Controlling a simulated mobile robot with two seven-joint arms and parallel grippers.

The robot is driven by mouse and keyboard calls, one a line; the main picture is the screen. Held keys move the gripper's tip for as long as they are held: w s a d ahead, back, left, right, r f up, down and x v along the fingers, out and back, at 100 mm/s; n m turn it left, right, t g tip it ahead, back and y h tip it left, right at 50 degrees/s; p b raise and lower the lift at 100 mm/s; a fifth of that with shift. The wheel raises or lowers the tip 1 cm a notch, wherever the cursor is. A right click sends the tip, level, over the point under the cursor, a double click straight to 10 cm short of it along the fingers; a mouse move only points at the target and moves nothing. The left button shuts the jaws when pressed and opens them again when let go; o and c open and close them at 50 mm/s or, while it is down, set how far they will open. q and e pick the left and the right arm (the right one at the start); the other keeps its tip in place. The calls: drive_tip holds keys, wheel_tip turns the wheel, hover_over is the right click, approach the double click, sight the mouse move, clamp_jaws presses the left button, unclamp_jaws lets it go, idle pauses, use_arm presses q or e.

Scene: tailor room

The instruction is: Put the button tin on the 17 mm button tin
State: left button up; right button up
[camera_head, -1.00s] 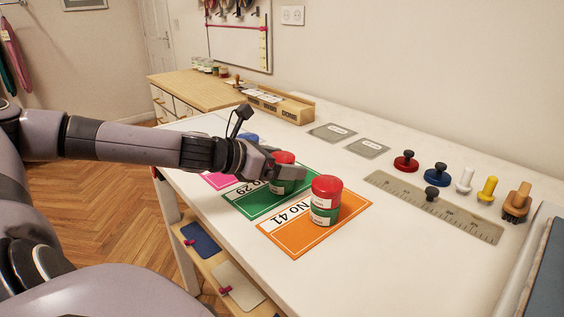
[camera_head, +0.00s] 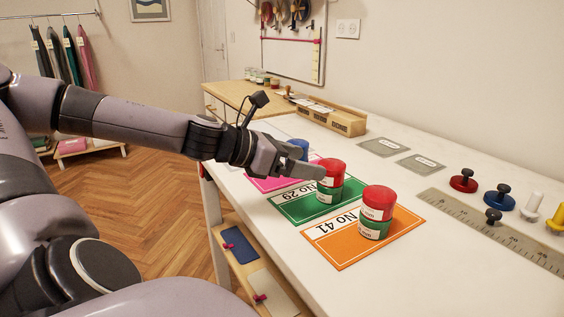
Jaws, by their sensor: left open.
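A red tin (camera_head: 379,198) sits on a green tin (camera_head: 374,229) on the orange No 41 card (camera_head: 334,247). Another red tin (camera_head: 331,167) sits on a green tin (camera_head: 328,192) on the green No 29 card (camera_head: 296,209). A blue tin (camera_head: 299,146) shows at the pink card (camera_head: 262,185), partly hidden by the fingers. The tin labels are too small to read, so I cannot tell which is 17 mm. My left gripper (camera_head: 307,161) is open and empty, just left of the No 29 stack; contact with its red tin is unclear. My right gripper is out of view.
A ruler (camera_head: 450,212) and several knobbed pieces, red (camera_head: 464,181) and blue (camera_head: 499,200) among them, lie at the right. Two grey plates (camera_head: 384,147) lie behind the cards. A wooden box (camera_head: 333,118) stands at the back. The white tabletop is clear between the cards and ruler.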

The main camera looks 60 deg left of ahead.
use_arm(q)
drive_tip(key=shift+v, duration=2.05)
